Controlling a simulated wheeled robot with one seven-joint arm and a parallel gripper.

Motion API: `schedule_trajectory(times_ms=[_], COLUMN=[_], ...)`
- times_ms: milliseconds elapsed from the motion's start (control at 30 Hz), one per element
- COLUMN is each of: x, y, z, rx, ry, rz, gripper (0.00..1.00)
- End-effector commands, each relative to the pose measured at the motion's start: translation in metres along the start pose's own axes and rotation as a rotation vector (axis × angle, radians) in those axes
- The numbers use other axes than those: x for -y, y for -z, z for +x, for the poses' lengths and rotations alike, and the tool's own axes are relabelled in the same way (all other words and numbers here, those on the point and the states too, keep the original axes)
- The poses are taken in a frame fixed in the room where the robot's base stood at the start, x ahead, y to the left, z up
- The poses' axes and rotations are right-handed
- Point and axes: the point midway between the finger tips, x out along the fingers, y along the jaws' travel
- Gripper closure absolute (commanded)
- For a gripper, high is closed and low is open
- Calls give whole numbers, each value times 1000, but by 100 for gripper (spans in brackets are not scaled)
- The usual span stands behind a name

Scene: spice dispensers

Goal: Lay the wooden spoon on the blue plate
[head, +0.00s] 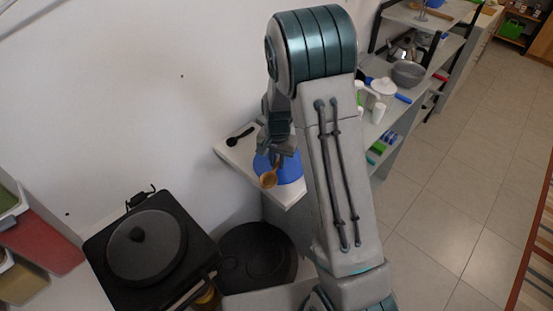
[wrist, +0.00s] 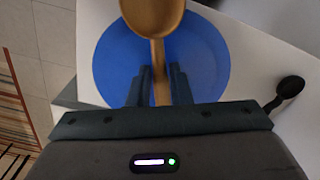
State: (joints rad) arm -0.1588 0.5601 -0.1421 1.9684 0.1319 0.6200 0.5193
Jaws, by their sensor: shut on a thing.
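The wooden spoon (head: 268,180) is held in my gripper (head: 276,156) over the blue plate (head: 291,172). In the wrist view the fingers of my gripper (wrist: 160,83) are shut on the handle of the spoon, and its bowl (wrist: 152,15) points away from me, past the far part of the plate. The blue plate (wrist: 112,62) lies on a white surface beneath the fingers. I cannot tell whether the spoon touches the plate.
A black spoon (head: 240,136) lies on the white surface left of the plate. It also shows in the wrist view (wrist: 290,88). A black cooker with a lidded pan (head: 146,247) stands at lower left. Shelves with a grey bowl (head: 408,73) and a white pot (head: 383,88) stand at right.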

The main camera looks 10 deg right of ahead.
Motion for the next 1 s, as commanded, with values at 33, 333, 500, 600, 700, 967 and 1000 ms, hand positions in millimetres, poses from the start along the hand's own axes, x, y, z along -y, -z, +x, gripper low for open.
schedule_trajectory(times_ms=[33, 333, 500, 600, 700, 967, 1000], x=[0, 0, 0, 0, 0, 1, 1], y=[0, 0, 0, 0, 1, 1, 1], z=[0, 3, 3, 2, -4, -48, -57], rx=[0, 0, 0, 0, -1, -4, -5], ry=[0, 0, 0, 0, 1, 5, 5], rz=[0, 1, 1, 1, 1, 1, 1], gripper=[100, 60, 60, 60, 60, 60, 60])
